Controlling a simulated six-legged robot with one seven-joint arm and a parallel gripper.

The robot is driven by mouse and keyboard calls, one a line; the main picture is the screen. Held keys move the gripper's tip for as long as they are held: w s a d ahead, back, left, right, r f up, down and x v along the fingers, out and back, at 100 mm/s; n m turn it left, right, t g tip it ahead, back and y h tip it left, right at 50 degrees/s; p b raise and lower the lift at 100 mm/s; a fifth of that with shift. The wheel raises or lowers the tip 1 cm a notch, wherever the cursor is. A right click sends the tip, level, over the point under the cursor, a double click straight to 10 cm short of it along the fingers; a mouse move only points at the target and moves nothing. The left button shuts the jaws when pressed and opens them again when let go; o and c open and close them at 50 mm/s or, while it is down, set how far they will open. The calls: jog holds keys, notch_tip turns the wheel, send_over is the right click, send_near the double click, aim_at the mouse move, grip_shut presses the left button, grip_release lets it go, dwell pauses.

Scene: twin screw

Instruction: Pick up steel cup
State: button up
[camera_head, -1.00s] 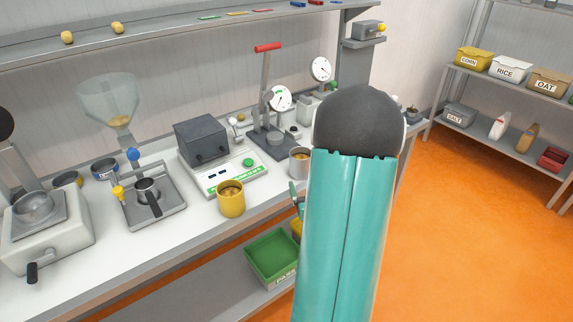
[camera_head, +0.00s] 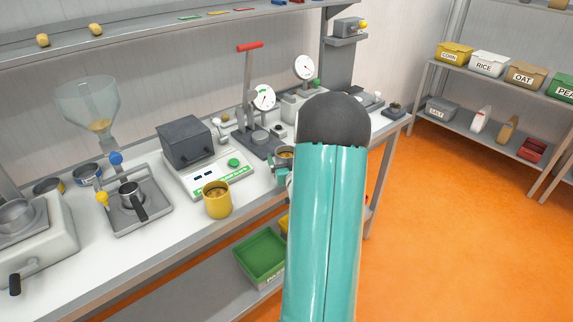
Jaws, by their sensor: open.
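The steel cup (camera_head: 285,151) stands near the front edge of the workbench (camera_head: 172,225), right of the scale, with something brown inside. Its right side and lower part are hidden by my arm and gripper. My gripper (camera_head: 281,167) is open at the cup's near side, with only part of it showing past my teal arm. I cannot tell whether the fingers are around the cup or only beside it.
A yellow cup (camera_head: 217,199) stands left of my gripper, by the scale (camera_head: 208,178). A press with a red handle (camera_head: 250,47) stands behind the cup. A green bin (camera_head: 262,255) sits on the lower shelf. Orange floor is clear at right.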

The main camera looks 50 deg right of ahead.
jog(key=shift+w+d, duration=0.15)
jog(key=shift+w, duration=0.1)
jog(key=c, duration=1.2)
jog(key=shift+r, duration=0.1)
